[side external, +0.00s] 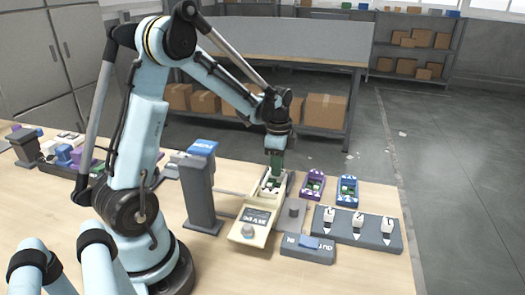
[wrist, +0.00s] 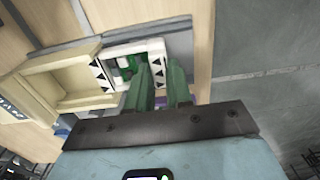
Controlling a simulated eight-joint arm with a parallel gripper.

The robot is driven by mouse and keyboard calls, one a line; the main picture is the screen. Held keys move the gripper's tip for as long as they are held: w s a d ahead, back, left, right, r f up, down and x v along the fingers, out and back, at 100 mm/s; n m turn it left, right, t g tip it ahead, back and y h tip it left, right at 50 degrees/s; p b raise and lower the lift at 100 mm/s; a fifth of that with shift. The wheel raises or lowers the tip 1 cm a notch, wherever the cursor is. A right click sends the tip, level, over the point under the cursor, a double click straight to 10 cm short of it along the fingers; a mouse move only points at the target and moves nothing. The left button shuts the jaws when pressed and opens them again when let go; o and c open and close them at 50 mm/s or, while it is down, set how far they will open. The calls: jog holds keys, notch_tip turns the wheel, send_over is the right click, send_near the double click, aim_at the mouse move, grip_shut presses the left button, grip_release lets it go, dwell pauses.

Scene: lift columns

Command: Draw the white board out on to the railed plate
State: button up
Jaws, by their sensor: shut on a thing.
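The white board (wrist: 122,62) carries green blocks and dark triangle marks; in the wrist view it sits at the right end of a cream open-topped housing (wrist: 66,78). In the side view the cream housing (side external: 257,213) stands on the table, with the white board (side external: 268,184) at its far end. My gripper (side external: 276,172) points down onto the board's far end. In the wrist view its green fingers (wrist: 163,82) straddle the board's right edge and hide part of it.
A grey post with a blue top (side external: 200,190) stands left of the housing. Purple (side external: 313,185) and blue (side external: 347,190) units stand to the right. A dark block with three white switches (side external: 357,228) and an "OUT" block (side external: 308,247) lie nearer the front right. The table edge is close on the right.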

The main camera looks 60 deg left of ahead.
jog(key=shift+w+a, duration=0.75)
jog(key=shift+a, duration=0.05)
jog(key=o, duration=0.7)
jog(key=shift+o, duration=0.2)
notch_tip(320, 180, up, 6)
dwell(0.3)
jog(key=shift+d, duration=0.1)
